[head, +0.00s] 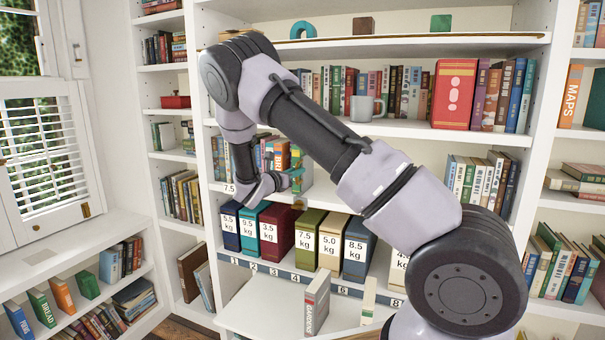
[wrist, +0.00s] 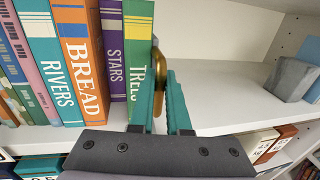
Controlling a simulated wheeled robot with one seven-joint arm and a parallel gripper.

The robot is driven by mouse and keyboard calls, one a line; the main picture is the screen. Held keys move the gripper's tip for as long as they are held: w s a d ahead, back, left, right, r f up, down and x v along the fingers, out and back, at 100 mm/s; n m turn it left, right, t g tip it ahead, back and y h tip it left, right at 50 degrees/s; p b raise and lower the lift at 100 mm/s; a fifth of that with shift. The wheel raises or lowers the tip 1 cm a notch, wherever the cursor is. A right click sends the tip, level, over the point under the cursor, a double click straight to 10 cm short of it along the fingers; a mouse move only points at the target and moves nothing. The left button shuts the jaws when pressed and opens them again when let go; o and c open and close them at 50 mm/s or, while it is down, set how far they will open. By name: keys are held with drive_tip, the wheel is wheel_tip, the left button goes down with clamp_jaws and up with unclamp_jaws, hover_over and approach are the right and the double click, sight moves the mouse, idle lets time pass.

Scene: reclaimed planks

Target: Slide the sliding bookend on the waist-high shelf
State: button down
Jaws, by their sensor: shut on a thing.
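The sliding bookend shows in the wrist view as a brass-coloured upright piece (wrist: 157,60) beside the green book marked TREES (wrist: 138,45), at the right end of a row of books. My gripper (wrist: 160,90), with teal fingers, is shut on the bookend's front edge. The fingers hide much of it, and its base is not visible. In the head view my gripper (head: 293,174) is at the waist-high shelf, at the right end of the short book row (head: 277,152). The bookend is too small to make out clearly there.
To the right of the bookend the shelf (wrist: 225,105) is bare up to a grey block-like object (wrist: 290,78). Labelled weight boxes (head: 308,232) stand on the shelf below. A grey mug (head: 364,108) stands on the shelf above.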

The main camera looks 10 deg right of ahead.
drive_tip(key=c, duration=0.9)
unclamp_jaws()
drive_tip(key=v, duration=1.1)
